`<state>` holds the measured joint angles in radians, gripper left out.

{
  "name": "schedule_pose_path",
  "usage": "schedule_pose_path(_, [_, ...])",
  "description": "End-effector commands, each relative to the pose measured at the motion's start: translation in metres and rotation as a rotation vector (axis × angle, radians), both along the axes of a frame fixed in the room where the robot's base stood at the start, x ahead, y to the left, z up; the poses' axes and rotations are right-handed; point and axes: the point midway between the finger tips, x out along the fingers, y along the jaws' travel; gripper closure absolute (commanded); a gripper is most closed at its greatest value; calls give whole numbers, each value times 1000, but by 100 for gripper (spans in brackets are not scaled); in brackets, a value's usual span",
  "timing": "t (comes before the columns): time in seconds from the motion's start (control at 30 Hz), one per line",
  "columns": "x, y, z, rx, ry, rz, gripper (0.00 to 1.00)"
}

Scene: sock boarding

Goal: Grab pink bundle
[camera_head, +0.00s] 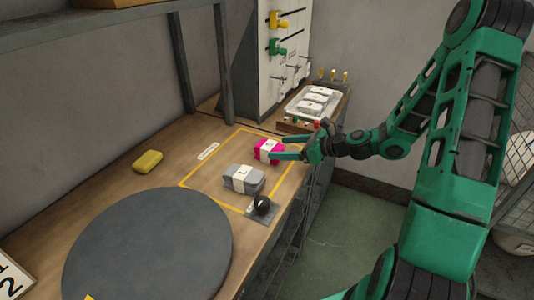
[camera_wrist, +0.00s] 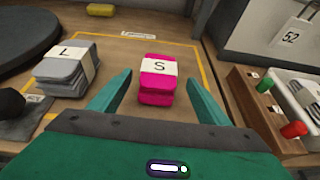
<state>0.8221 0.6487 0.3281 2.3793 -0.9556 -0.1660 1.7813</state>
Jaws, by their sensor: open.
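The pink bundle (camera_head: 267,149) lies on the wooden table inside a yellow outlined area, with a white band around it. In the wrist view the pink bundle (camera_wrist: 157,81) shows a band marked "S" and lies ahead, between the lines of my two fingers. My gripper (camera_head: 290,148) is open, with its green fingertips close to the bundle's right side in the head view. In the wrist view my gripper (camera_wrist: 158,84) has its fingers spread on either side of the bundle, with gaps visible. Whether the fingertips reach past its near edge is hard to tell.
A grey bundle (camera_head: 243,179) marked "L" lies left of the pink one, beside a black knob (camera_head: 262,205). A yellow block (camera_head: 147,161) and a large grey disc (camera_head: 148,245) are farther left. A tray (camera_head: 312,102) with white bundles and a pegged panel (camera_head: 284,50) stand behind.

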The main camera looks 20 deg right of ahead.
Motion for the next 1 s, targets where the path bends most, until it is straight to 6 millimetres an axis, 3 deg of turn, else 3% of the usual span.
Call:
schedule_pose_path(0.27, [10, 11, -6, 1, -1, 2, 30])
schedule_pose_path(0.6, [37, 39, -23, 0, 0, 3, 30])
schedule_pose_path(0.83, [39, 40, -24, -2, 0, 2, 30])
schedule_pose_path(0.87, [39, 40, -24, -1, 0, 3, 32])
schedule_pose_path(1.0, [39, 40, -24, -2, 0, 2, 66])
